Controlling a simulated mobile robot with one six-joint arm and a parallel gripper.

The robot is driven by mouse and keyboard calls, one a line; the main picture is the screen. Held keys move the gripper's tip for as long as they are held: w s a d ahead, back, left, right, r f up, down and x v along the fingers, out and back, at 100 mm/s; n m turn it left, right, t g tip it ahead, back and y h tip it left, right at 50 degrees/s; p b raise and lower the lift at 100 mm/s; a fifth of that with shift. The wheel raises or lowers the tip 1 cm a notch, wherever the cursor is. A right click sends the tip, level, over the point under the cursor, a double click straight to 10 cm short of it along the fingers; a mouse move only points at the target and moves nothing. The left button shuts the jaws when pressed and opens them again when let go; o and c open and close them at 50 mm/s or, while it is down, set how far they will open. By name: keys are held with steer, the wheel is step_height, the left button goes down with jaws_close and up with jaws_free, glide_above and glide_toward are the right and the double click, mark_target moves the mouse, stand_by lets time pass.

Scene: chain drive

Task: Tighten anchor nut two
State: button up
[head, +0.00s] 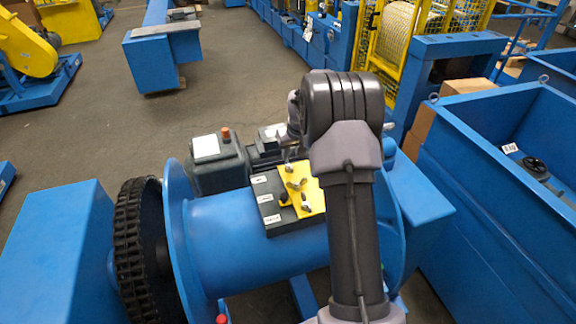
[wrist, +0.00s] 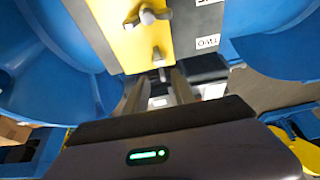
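A yellow plate (head: 312,191) with several small grey nuts sits on a dark labelled panel (head: 265,192) on top of the blue drum (head: 255,245). In the wrist view the plate (wrist: 112,18) shows a larger nut (wrist: 148,16) at the top and another nut (wrist: 158,56) near the plate's lower edge. An upside-down label reading TWO (wrist: 207,42) lies beside the lower nut. My gripper (wrist: 160,80) is open, its two fingers apart, with the tips just below that nut. I cannot tell whether they touch it.
A black chain (head: 138,250) wraps the wheel left of the drum. A dark motor box (head: 218,165) stands behind the drum. A blue open bin (head: 470,155) is close on the right. Grey floor (head: 90,130) is clear at the back left.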

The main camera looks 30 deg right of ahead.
mark_target(289, 162)
steer(key=b+x, duration=0.1)
steer(key=x, duration=0.6)
steer(key=shift+w+f+b, duration=0.2)
steer(key=shift+f+b, duration=0.1)
steer(key=shift+b, duration=0.1)
jaws_close()
